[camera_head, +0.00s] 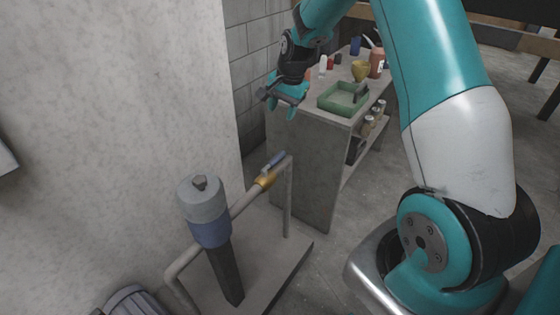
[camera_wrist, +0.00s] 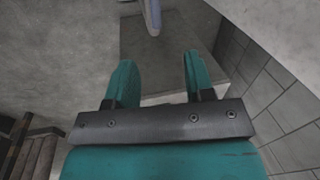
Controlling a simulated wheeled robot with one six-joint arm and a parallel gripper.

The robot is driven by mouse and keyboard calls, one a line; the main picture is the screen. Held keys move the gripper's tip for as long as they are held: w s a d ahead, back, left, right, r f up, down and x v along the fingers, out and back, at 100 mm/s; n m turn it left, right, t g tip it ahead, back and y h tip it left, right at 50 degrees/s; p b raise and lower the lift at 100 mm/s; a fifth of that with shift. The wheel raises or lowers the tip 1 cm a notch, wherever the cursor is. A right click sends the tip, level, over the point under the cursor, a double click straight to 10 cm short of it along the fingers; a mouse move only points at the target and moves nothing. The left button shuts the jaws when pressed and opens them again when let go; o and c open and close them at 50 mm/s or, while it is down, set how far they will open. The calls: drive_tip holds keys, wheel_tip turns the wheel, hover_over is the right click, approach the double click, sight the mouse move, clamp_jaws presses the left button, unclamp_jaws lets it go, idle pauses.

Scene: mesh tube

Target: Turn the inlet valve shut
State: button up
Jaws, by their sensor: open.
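The inlet valve (camera_head: 266,179) has a brass-coloured body on a grey pipe, with a blue-grey lever (camera_head: 275,160) slanting up to the right, roughly along the pipe. The pipe runs from a filter housing (camera_head: 203,208) with a grey cap and blue collar. My gripper (camera_head: 281,101) is above and slightly behind the valve, apart from it, with its teal fingers pointing downward. In the wrist view my gripper (camera_wrist: 158,62) is open with nothing between the fingers. A blue-grey elongated part (camera_wrist: 153,16) at the top edge is cut off; it may be the lever.
A grey workbench (camera_head: 310,165) with a green tray (camera_head: 343,98) and several small containers stands behind and right of the valve. A pale wall (camera_head: 110,120) is at left. The pipework stands on a low grey slab (camera_head: 265,275). Floor shows between bench and my arm.

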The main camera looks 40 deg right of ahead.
drive_tip(key=m, duration=0.1)
approach(280, 154)
drive_tip(key=x, duration=0.9)
drive_tip(key=shift+a+f, duration=0.1)
drive_tip(key=shift+f, duration=0.15)
clamp_jaws()
